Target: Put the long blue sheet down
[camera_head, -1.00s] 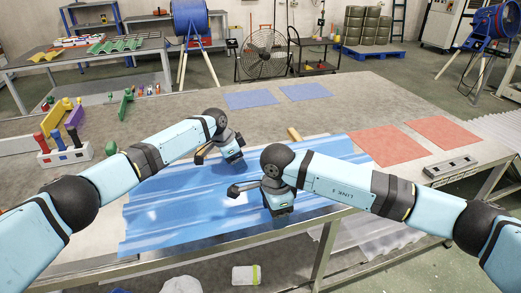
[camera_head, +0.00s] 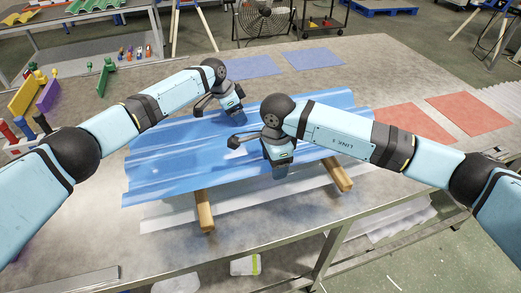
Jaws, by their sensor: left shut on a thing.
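The long blue corrugated sheet (camera_head: 180,155) spans the middle of the table, over two wooden bars. Its near edge shows above the bars; I cannot tell whether it touches them. My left gripper (camera_head: 234,110) is shut on the blue sheet toward its far side. My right gripper (camera_head: 279,168) is at the sheet's near edge, its fingertips pointing down and mostly hidden, so its jaw state is unclear. The left wooden bar (camera_head: 204,211) and right wooden bar (camera_head: 338,174) stick out from under the sheet.
A pale translucent sheet (camera_head: 165,216) lies below the bars on the grey table (camera_head: 90,235). Two blue squares (camera_head: 225,68) lie behind, and red squares (camera_head: 467,112) lie at the right. Coloured clamps (camera_head: 28,93) stand at the left.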

